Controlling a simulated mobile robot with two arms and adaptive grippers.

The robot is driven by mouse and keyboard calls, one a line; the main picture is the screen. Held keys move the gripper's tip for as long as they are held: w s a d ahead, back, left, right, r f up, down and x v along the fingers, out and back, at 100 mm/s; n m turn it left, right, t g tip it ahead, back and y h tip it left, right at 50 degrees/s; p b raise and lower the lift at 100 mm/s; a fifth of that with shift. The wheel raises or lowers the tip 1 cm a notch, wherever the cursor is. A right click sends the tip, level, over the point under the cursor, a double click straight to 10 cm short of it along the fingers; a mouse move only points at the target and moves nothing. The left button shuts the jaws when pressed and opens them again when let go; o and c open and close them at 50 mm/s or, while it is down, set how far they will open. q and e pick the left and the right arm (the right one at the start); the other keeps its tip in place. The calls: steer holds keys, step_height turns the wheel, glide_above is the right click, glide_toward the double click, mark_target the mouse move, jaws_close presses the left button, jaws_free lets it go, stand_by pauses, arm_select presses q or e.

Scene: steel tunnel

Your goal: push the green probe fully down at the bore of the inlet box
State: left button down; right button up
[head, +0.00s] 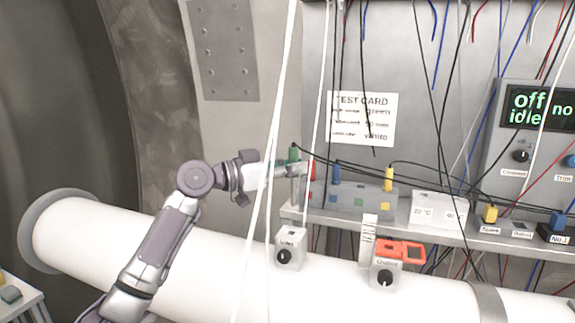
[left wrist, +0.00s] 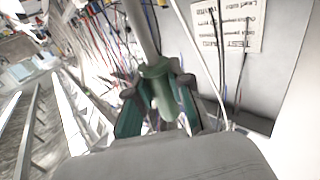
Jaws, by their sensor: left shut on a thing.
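The green probe (head: 293,154) is upright at the left end of the grey probe rack. My left gripper (head: 291,171) is shut on it. In the left wrist view the green probe (left wrist: 161,88) sits between the two fingers (left wrist: 160,100), with a grey rod running up from it. I cannot tell whether its lower end is in the rack or clear of it. The inlet box (head: 288,249), pale with a black knob, stands on the white pipe, below the gripper. Its bore cannot be made out. My right gripper is not in view.
The rack (head: 350,199) holds red (head: 311,172), blue (head: 335,174) and yellow (head: 388,180) probes. The outlet box (head: 387,277) with an orange clip (head: 412,251) stands farther right on the white pipe (head: 160,240). White cables hang in front of the inlet box's left side.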

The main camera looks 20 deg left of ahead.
mark_target(292, 206)
arm_select(q)
steer(key=shift+s+a, duration=0.1)
steer(key=shift+a, duration=0.05)
steer(key=shift+a+f+b, duration=0.1)
steer(key=shift+f+b, duration=0.05)
steer(key=shift+b, duration=0.2)
step_height(292, 206, down, 5)
steer(key=b, duration=0.3)
steer(key=shift+r+b, duration=0.2)
steer(key=shift+b, duration=0.15)
steer(key=shift+f+b, duration=0.3)
steer(key=shift+f, duration=0.05)
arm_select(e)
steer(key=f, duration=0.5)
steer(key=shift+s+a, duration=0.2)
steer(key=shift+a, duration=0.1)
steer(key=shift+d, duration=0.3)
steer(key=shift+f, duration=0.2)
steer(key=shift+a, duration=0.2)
